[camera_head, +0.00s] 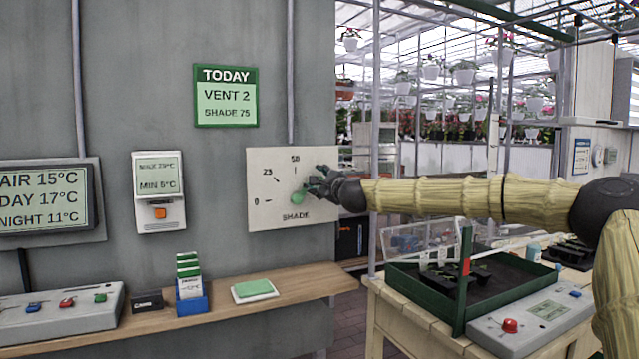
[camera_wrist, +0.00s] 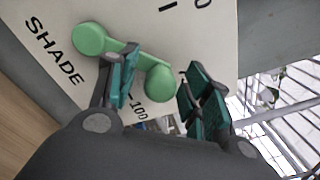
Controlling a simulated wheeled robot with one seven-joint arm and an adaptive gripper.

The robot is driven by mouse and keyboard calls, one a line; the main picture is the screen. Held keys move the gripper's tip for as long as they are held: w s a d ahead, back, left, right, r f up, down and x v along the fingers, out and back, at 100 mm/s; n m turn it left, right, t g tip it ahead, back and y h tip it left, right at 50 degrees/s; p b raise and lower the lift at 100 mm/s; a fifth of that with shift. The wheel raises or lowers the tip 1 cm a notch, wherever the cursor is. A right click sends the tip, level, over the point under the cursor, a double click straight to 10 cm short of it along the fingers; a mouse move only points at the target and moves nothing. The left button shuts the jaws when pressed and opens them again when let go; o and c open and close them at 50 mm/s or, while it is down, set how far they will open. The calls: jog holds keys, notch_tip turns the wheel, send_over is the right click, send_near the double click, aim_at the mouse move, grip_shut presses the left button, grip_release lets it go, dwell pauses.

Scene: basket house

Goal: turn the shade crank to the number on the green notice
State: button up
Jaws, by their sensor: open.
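The green notice (camera_head: 226,96) on the grey wall reads TODAY, VENT 2, SHADE 75. Below it to the right is the pale SHADE panel (camera_head: 265,170), with 0 at left, a mark like 23 or 25, and 50 at top. The green crank (camera_head: 298,198) has its round hub there; its arm and knob (camera_wrist: 160,84) show in the wrist view. The arm points right and somewhat upward, above the 100 mark (camera_wrist: 138,112). My gripper (camera_head: 320,184) is open at the panel, its fingers on either side of the knob with gaps visible. The gripper hides the panel's 75 area in the head view.
A wooden shelf (camera_head: 235,298) below the panel holds a blue card box (camera_head: 192,303) and a green-topped pad (camera_head: 254,290). A thermostat (camera_head: 159,190) hangs left of the panel. A bench with a green tray (camera_head: 403,282) stands at right below my arm.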

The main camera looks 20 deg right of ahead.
jog(key=s, duration=1.2)
jog(key=shift+f, duration=0.2)
jog(key=shift+f, duration=0.1)
